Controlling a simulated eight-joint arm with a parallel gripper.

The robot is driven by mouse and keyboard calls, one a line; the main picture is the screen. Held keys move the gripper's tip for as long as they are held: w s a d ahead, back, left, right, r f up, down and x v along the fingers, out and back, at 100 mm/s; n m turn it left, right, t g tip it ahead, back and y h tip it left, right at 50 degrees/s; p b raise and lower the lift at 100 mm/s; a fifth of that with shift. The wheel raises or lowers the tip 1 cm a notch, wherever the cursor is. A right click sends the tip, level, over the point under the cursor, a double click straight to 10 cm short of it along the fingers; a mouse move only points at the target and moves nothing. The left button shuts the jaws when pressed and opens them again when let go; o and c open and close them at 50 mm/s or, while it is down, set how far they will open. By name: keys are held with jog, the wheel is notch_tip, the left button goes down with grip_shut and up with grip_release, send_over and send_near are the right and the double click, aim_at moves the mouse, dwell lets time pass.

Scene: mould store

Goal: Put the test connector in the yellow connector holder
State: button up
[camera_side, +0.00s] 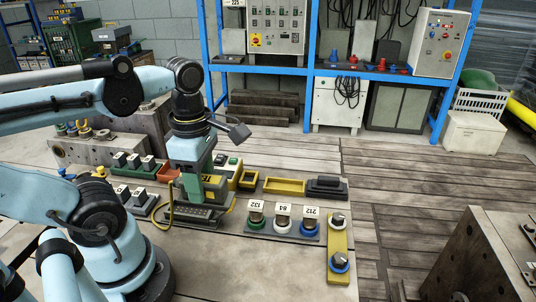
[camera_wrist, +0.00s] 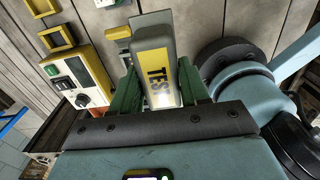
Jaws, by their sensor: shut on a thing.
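The test connector is a grey block with a yellow face lettered "TES" in the wrist view (camera_wrist: 157,80); it also shows in the side view (camera_side: 214,187). My gripper (camera_wrist: 157,92) is shut on it, with a green finger on each side. In the side view my gripper (camera_side: 203,188) is low over the bench, at a dark flat block (camera_side: 190,214); I cannot tell whether the connector touches that block. To its right are two open yellow frames, a small one (camera_side: 248,179) and a long one (camera_side: 284,186). I cannot tell which is the connector holder. Both look empty.
A black block (camera_side: 327,187) lies right of the long frame. Three labelled knobs (camera_side: 283,222) and a yellow two-knob plate (camera_side: 338,250) stand in front. A red frame (camera_side: 168,173) and several small dark blocks are left. A switch box (camera_wrist: 77,80) shows in the wrist view.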

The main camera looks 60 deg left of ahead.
jog(key=shift+d+r, duration=0.35)
jog(key=shift+d, duration=0.15)
jog(key=shift+w+r, duration=0.3)
jog(key=shift+w, duration=0.25)
jog(key=w+a, duration=0.2)
jog(key=w, duration=0.9)
jog(key=shift+w+a+f, duration=0.75)
jog(key=shift+w+f, duration=1.05)
jog(key=shift+w, duration=0.1)
jog(key=shift+w+a+f, duration=0.7)
jog(key=shift+w+f, duration=1.1)
jog(key=shift+w, duration=0.15)
jog(key=shift+w+a+f, duration=0.75)
jog(key=shift+w+f, duration=1.05)
jog(key=shift+w, duration=0.1)
jog(key=shift+f, duration=0.8)
jog(key=o, duration=1.7)
